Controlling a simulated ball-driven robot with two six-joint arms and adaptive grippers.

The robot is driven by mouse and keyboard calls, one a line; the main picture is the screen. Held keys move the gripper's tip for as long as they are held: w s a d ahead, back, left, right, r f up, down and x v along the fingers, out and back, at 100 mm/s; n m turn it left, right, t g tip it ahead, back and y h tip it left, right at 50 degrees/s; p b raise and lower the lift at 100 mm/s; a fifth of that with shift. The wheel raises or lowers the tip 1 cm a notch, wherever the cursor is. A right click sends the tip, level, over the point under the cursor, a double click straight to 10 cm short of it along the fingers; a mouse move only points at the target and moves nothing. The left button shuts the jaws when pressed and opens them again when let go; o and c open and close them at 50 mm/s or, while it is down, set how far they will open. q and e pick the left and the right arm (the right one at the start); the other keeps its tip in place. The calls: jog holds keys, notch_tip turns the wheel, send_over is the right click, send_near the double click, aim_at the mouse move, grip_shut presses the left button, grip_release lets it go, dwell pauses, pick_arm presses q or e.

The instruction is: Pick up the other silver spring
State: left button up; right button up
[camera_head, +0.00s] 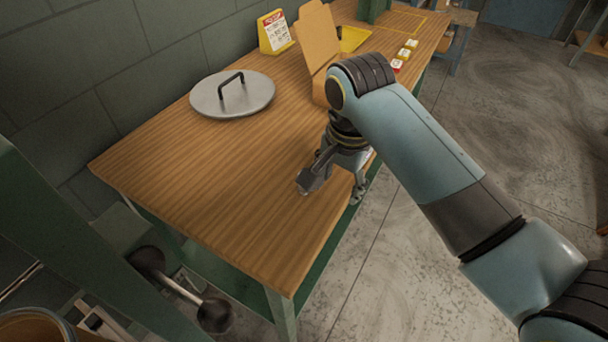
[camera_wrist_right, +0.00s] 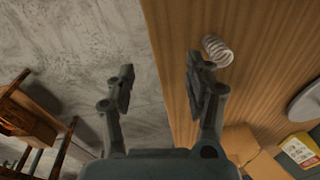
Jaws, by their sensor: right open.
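One silver spring (camera_wrist_right: 217,50) lies on the wooden table (camera_head: 205,185) in the right wrist view, just right of the tip of the right-hand finger and outside the jaws. I cannot make it out in the head view, where my gripper and arm cover part of the table. My right gripper (camera_head: 330,192) is open at the table's right edge. In the right wrist view (camera_wrist_right: 160,80) its jaws are empty, with the table edge and floor behind them. My left gripper is not in view.
A round grey lid (camera_head: 205,98) with a black handle lies toward the back wall. An open cardboard box (camera_head: 317,40), a yellow sign (camera_head: 274,32) and small red-and-white buttons (camera_head: 405,54) stand farther along. The near left of the table is clear.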

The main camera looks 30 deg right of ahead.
jog(key=w+a+r+m, duration=0.1)
jog(key=w+m, duration=0.1)
jog(key=w+a+r+m, duration=0.1)
jog(key=w+r+m, duration=0.1)
jog(key=w+m, duration=0.1)
jog(key=w+r+m+g, duration=0.1)
jog(key=w+m, duration=0.1)
jog(key=w, duration=0.1)
jog(key=shift+a+r+y+p, duration=0.2)
jog(key=shift+a+y+p, duration=0.1)
jog(key=shift+a+p, duration=0.1)
jog(key=shift+a+f+m, duration=0.1)
jog(key=shift+f+m, duration=0.15)
jog(key=shift+m, duration=0.15)
jog(key=f, duration=1)
jog(key=shift+w+d, duration=0.1)
jog(key=shift+d, duration=0.15)
grip_shut()
